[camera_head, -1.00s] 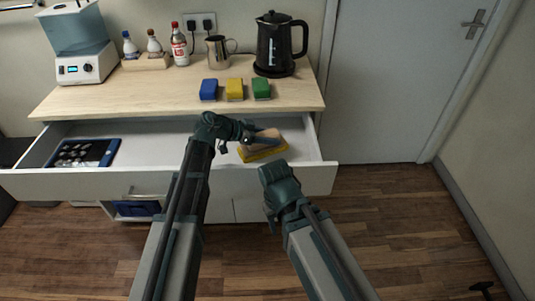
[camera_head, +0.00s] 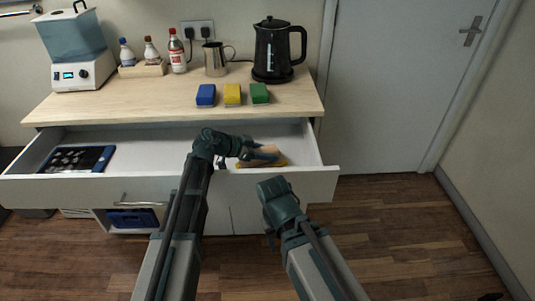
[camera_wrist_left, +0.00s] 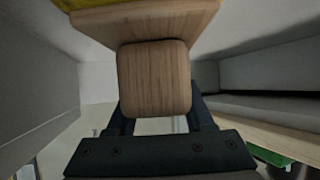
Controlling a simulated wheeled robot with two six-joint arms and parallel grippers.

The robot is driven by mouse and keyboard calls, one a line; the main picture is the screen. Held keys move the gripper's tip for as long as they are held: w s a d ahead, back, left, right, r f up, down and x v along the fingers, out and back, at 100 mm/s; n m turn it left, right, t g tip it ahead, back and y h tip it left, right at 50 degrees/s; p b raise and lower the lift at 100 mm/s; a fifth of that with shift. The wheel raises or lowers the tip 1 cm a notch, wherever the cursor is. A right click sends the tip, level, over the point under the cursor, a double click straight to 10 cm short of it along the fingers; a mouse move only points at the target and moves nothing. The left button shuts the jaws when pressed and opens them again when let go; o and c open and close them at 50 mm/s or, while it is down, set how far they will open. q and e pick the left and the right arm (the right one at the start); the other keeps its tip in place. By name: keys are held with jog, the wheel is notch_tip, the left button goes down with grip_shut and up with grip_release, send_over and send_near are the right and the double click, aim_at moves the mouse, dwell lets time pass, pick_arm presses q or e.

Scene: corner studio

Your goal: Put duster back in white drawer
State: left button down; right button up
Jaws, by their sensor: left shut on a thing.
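The duster (camera_head: 270,154), with a pale wooden top and a yellow pad, is inside the right end of the open white drawer (camera_head: 170,186). My left gripper (camera_head: 258,153) reaches over the drawer front and is shut on the duster's wooden handle. In the left wrist view the wooden handle (camera_wrist_left: 154,80) fills the middle, with the yellow pad at the top edge. The drawer front hides part of the pad's lower edge, so I cannot tell whether it touches the drawer floor. My right gripper (camera_head: 272,207) is in front of the drawer, with its fingers not clear.
A blue tray of small items (camera_head: 78,158) lies in the drawer's left end. Blue (camera_head: 206,95), yellow (camera_head: 232,94) and green (camera_head: 260,93) blocks stand on the counter above, near a kettle (camera_head: 277,50) and a metal jug (camera_head: 215,60). The drawer's middle is clear.

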pick_arm(q)
jog(key=shift+c, duration=1.4)
grip_release()
jog(key=shift+a+r+p, duration=0.1)
jog(key=shift+r+p, duration=0.15)
jog(key=shift+p, duration=0.2)
jog(key=p+v, duration=0.5)
jog(key=v, duration=0.5)
jog(key=shift+s+a+r, duration=0.15)
jog(key=shift+s, duration=0.05)
jog(key=shift+s+a+r+p, duration=0.2)
jog(key=shift+a+p, duration=0.1)
jog(key=shift+a, duration=0.25)
